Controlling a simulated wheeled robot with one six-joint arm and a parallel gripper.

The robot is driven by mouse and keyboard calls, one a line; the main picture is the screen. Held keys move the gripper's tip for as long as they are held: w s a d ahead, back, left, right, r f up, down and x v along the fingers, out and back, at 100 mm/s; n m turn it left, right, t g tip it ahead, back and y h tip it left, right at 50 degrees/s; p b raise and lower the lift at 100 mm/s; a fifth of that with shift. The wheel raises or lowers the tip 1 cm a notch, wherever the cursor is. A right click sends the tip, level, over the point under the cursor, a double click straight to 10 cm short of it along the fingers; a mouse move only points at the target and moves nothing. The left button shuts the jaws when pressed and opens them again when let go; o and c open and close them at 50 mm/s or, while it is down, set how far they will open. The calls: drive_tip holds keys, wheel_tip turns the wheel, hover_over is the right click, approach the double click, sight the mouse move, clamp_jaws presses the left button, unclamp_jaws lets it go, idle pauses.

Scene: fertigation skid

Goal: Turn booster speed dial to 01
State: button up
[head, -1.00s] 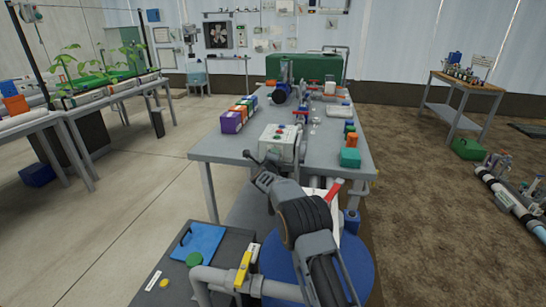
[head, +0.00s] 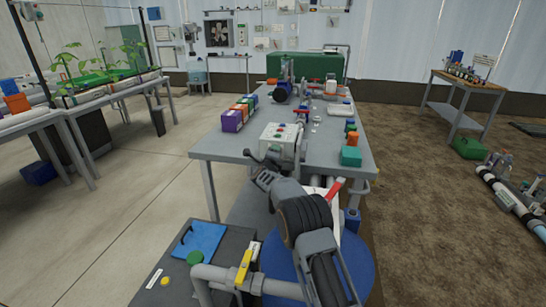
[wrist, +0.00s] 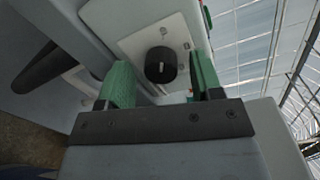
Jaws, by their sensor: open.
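The booster speed dial (wrist: 160,65) is a round black knob on a pale plate (wrist: 185,35) in the wrist view. My gripper (wrist: 162,80) is open, with one green finger on each side of the knob. The knob appears between the fingers; I cannot tell whether either finger touches it. Marks on the plate are too small to read. In the head view, a grey control box (head: 283,142) with small coloured buttons stands at the table's near edge, and my arm reaches up to it. The dial and the fingertips are hidden in that view.
The grey table (head: 225,155) holds purple and orange boxes (head: 232,120) at left and a teal box (head: 351,156) at right. A yellow-handled valve (head: 243,268) on a grey pipe and a blue drum (head: 362,270) stand close in front. Open floor lies to the left.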

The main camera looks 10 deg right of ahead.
drive_tip(key=v, duration=1.3)
drive_tip(key=shift+s+b, duration=0.35)
drive_tip(key=shift+s, duration=0.05)
drive_tip(key=shift+a, duration=0.15)
drive_tip(key=s+r+n+g+y+p, duration=0.4)
drive_tip(key=s+r+n+y+p, duration=0.4)
drive_tip(key=s+r+n+p, duration=0.55)
drive_tip(key=s+d+r+n+g+p, duration=0.1)
drive_tip(key=s+n+g+p, duration=0.1)
drive_tip(key=s, duration=0.6)
drive_tip(key=s+d+r+n+g+h+p, duration=0.1)
drive_tip(key=s+d+r+n+g, duration=0.1)
drive_tip(key=s+n+g, duration=0.2)
drive_tip(key=s+d+r+n+g+p, duration=0.2)
drive_tip(key=s+n, duration=0.4)
drive_tip(key=s, duration=0.7)
drive_tip(key=shift+r+g+h+p, duration=0.2)
drive_tip(key=shift+g+h+p, duration=0.1)
drive_tip(key=shift+g+p, duration=0.1)
